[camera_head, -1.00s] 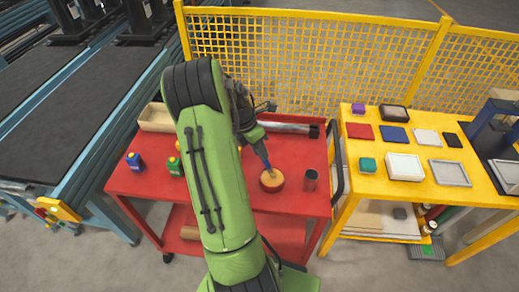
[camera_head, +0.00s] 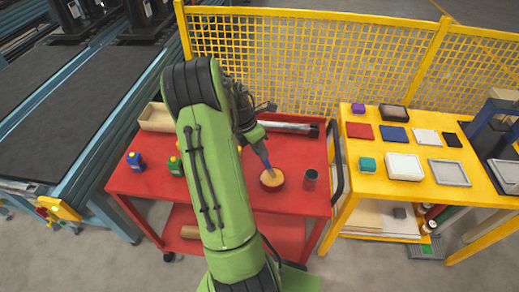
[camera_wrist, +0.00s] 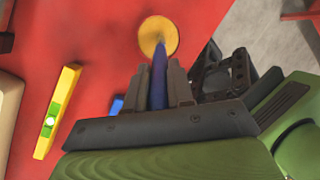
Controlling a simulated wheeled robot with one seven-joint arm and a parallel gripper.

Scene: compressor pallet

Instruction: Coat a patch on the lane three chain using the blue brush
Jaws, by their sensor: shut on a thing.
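My gripper (camera_wrist: 161,85) is shut on the blue brush (camera_wrist: 159,72), which stands between its fingers in the wrist view. In the head view the brush (camera_head: 264,158) points down, its tip at a round yellow-topped pot (camera_head: 272,180) on the red cart (camera_head: 295,203). The pot also shows in the wrist view (camera_wrist: 150,28), with the brush tip over its yellow surface. I cannot tell whether the tip touches it. I cannot make out the lane three chain; dark conveyor lanes (camera_head: 80,92) lie at the left.
The cart also holds a dark metal cup (camera_head: 310,179), a blue bottle (camera_head: 136,161), a green bottle (camera_head: 175,166), a tan tray (camera_head: 155,117) and a yellow level (camera_wrist: 55,112). A yellow table (camera_head: 385,180) with several blocks stands right. A yellow mesh fence (camera_head: 310,60) is behind.

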